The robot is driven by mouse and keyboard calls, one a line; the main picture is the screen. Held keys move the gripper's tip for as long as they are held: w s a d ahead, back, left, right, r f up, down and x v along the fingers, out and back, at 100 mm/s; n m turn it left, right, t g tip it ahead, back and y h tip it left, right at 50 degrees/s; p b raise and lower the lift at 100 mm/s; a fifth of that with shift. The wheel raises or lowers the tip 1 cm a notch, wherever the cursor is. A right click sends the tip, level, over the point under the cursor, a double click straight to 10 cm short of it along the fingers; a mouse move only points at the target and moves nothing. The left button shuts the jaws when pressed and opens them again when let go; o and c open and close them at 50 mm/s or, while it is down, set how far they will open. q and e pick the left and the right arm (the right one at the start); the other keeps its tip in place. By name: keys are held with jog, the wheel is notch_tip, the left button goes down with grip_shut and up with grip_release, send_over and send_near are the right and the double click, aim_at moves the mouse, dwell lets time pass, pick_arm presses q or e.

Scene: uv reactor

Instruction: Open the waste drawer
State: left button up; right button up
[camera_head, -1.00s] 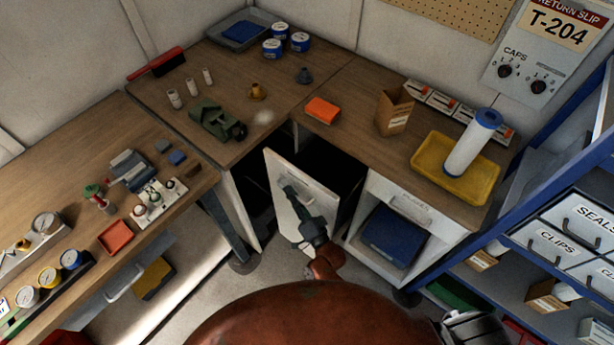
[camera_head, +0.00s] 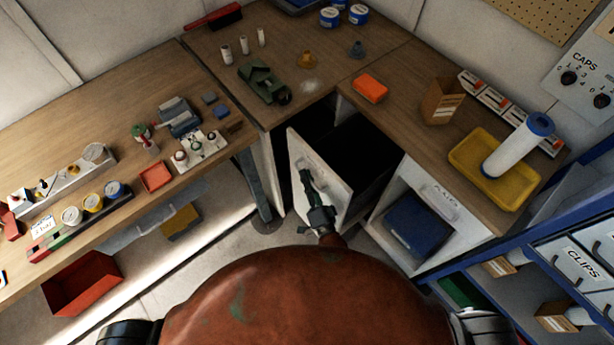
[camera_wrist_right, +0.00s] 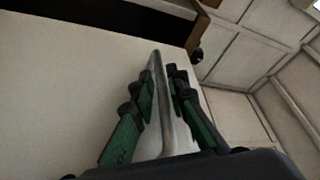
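The waste drawer (camera_head: 333,185) has a white front and stands pulled out at the corner bench, with its dark interior (camera_head: 365,150) showing behind the front. My right gripper (camera_head: 306,180) is at the drawer's outer face, on its handle. In the right wrist view, the green and black fingers of the right gripper (camera_wrist_right: 165,92) lie on both sides of the grey handle bar (camera_wrist_right: 166,125), close against it, beside the white drawer front (camera_wrist_right: 75,90). My left gripper is out of view.
An open cubby with a blue bin (camera_head: 415,228) is right of the drawer. A bench leg (camera_head: 255,185) stands to its left. The blue shelf rack (camera_head: 500,250) is at the right. Small parts cover the left bench (camera_head: 90,125). Some floor is free below the drawer.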

jog(key=v, duration=1.2)
jog(key=shift+o, duration=0.3)
